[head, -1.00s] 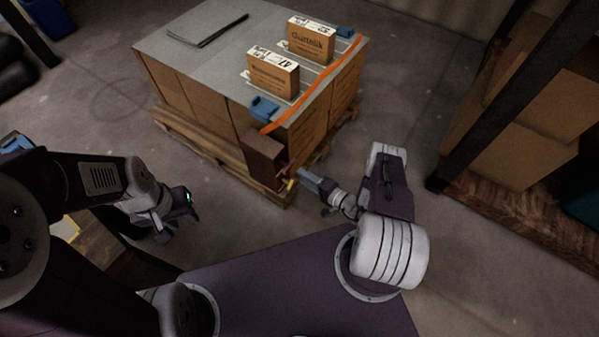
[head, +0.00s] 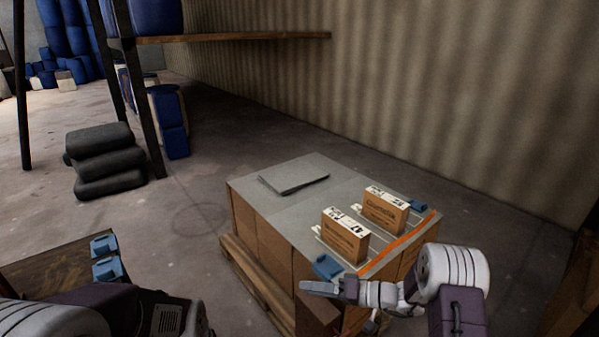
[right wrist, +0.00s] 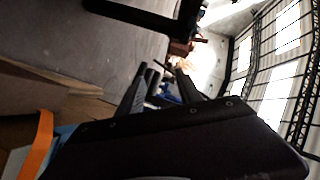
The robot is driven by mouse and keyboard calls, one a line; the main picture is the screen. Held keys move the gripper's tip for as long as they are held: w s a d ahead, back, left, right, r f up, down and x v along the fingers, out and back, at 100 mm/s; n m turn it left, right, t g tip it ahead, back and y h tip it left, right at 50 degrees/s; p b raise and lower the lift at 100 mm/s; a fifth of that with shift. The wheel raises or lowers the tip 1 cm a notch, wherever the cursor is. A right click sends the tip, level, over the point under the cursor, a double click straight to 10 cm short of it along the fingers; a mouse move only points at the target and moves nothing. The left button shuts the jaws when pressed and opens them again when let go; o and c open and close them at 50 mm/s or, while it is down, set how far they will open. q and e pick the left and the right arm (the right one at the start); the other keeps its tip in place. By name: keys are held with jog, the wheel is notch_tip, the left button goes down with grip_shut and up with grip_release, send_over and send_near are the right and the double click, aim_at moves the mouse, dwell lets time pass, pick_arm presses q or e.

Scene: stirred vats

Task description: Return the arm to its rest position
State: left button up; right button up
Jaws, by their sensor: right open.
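My right arm (head: 455,290) comes up at the lower right, and its forearm is bent to the left. My right gripper (head: 318,288) shows in front of the pallet load's near edge, pointing left. In the right wrist view its two dark fingers (right wrist: 165,88) are spread apart with nothing held between them. My left arm (head: 110,310) shows only partly at the bottom left. My left gripper is out of view.
A pallet load (head: 262,222) stands in front, with two small cartons (head: 345,238), an orange strap (head: 405,240) and grey sheets (head: 293,177) on top. A wooden table (head: 50,268) with blue pieces is at left. Floor between is clear.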

jog(key=s+a+r+n+g+h, duration=0.1)
jog(key=s+r+n+g+h, duration=0.15)
jog(key=s, duration=0.55)
jog(key=s+r+n+g+h, duration=0.1)
jog(key=s+g+h, duration=0.25)
jog(key=s, duration=0.45)
jog(key=s+d+f+m+h, duration=0.1)
jog(key=s+d+f+h, duration=0.15)
jog(key=d, duration=0.25)
jog(key=s+d+f+m+t+h, duration=0.1)
jog(key=s+d+h, duration=0.1)
jog(key=d+h, duration=0.15)
jog(key=s+d+f+m+h, duration=0.1)
jog(key=s+d+f+h, duration=0.1)
jog(key=d, duration=0.4)
notch_tip(320, 180, up, 25)
jog(key=w+m+t+p, duration=0.1)
jog(key=w+m+p, duration=0.1)
jog(key=p, duration=2.2)
jog(key=shift+d+m+h+p, duration=0.3)
jog(key=shift+m+p, duration=0.1)
jog(key=shift+m, duration=0.15)
